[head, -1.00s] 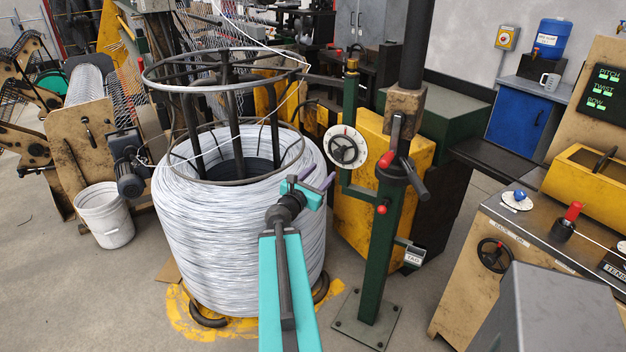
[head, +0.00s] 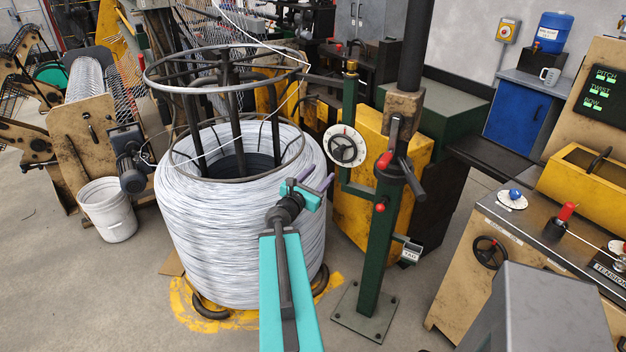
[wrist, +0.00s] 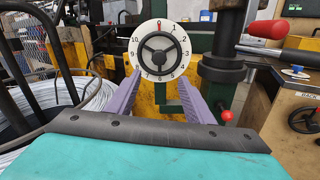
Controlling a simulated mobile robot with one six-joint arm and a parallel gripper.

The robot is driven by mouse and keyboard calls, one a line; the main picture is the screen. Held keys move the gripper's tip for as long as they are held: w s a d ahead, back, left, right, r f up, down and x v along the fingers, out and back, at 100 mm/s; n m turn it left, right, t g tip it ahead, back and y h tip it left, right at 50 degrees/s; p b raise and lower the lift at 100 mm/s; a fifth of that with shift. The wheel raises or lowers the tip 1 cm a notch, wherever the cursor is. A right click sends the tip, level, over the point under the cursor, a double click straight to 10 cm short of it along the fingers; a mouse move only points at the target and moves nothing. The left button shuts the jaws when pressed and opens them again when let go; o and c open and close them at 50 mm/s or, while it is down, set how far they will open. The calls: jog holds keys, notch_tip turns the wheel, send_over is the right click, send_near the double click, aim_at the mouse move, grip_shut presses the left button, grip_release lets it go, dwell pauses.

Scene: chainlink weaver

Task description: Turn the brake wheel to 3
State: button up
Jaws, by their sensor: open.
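The brake wheel (head: 345,148) is a dark three-spoked handwheel in front of a round white numbered dial, on the green post beside the wire coil. In the wrist view the brake wheel (wrist: 158,53) is near the top centre, facing me. A red mark shows at the top of the dial (wrist: 159,27), with numbers running around the rim. My gripper (head: 319,183) is open and empty, in front of and below the wheel, apart from it. Its purple fingers (wrist: 158,95) point towards the area under the dial.
A large wire coil (head: 240,225) with a dark ring frame stands left of my arm. The green post (head: 372,250) carries a red-knobbed lever (head: 384,160) right of the wheel. A console (head: 470,290) with another handwheel is at right. A white bucket (head: 107,209) stands on the floor.

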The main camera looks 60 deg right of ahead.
jog(key=shift+w+a+r+p, duration=0.15)
jog(key=shift+a+p, duration=0.75)
jog(key=shift+p, duration=3.1)
jog(key=shift+a, duration=1.35)
